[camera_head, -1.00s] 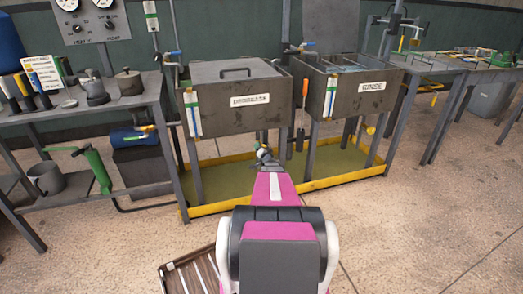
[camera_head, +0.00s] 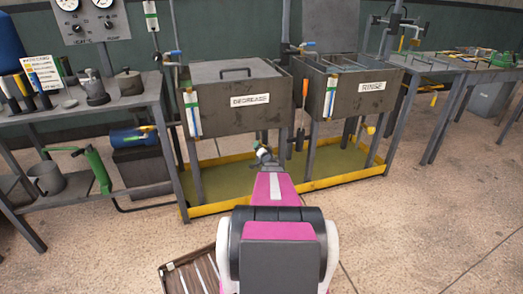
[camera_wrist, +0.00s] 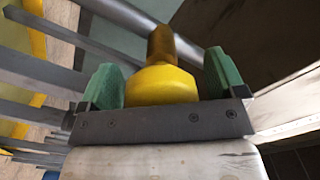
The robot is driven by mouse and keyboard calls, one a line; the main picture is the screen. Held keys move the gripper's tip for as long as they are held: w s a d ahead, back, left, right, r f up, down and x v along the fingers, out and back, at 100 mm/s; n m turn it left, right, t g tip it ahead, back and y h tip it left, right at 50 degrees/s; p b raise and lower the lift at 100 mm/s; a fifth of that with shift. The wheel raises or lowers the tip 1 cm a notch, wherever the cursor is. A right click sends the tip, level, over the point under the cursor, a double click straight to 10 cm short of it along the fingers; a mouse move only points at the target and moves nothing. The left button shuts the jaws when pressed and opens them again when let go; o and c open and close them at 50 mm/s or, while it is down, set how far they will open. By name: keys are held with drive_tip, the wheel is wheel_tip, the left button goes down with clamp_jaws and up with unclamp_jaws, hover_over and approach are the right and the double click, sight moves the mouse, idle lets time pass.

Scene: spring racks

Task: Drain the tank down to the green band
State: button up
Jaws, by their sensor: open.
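The DEGREASE tank (camera_head: 228,117) is a dark metal box on legs with a lid. A sight gauge with a coloured strip, including green, (camera_head: 192,112) is on its front left corner; its level is too small to read. The RINSE tank (camera_head: 365,105) stands to its right with a similar gauge (camera_head: 331,97) and a yellow knob (camera_head: 370,130) below. My gripper (camera_head: 264,153) is under the DEGREASE tank's front. In the wrist view my gripper (camera_wrist: 165,68) has its green fingers apart on either side of a yellow knob (camera_wrist: 162,86) with a brass stem (camera_wrist: 161,44). Contact is unclear.
A yellow-rimmed drip tray (camera_head: 330,180) lies under both tanks. A left bench (camera_head: 120,103) holds bottles and cans, with a green pump can (camera_head: 97,168) on its lower shelf. Another bench stands right. The floor (camera_head: 430,220) at right is clear.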

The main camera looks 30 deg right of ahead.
drive_tip(key=v, duration=1)
drive_tip(key=shift+s, duration=0.4)
drive_tip(key=shift+a, duration=0.1)
drive_tip(key=a+r+n+g, duration=0.15)
drive_tip(key=a+g, duration=0.25)
drive_tip(key=a, duration=0.5)
drive_tip(key=a+r+n+g, duration=0.1)
drive_tip(key=a+n+g, duration=0.25)
drive_tip(key=a, duration=0.55)
drive_tip(key=s+a+r+n+g+y, duration=0.2)
drive_tip(key=s+a+g, duration=0.3)
drive_tip(key=a, duration=0.7)
drive_tip(key=s+a+r+n+g+y, duration=0.2)
drive_tip(key=s+a+n+g, duration=0.3)
drive_tip(key=s+a, duration=0.5)
drive_tip(key=shift+s+a+r, duration=0.3)
drive_tip(key=shift+a+r, duration=0.2)
drive_tip(key=shift+a, duration=0.45)
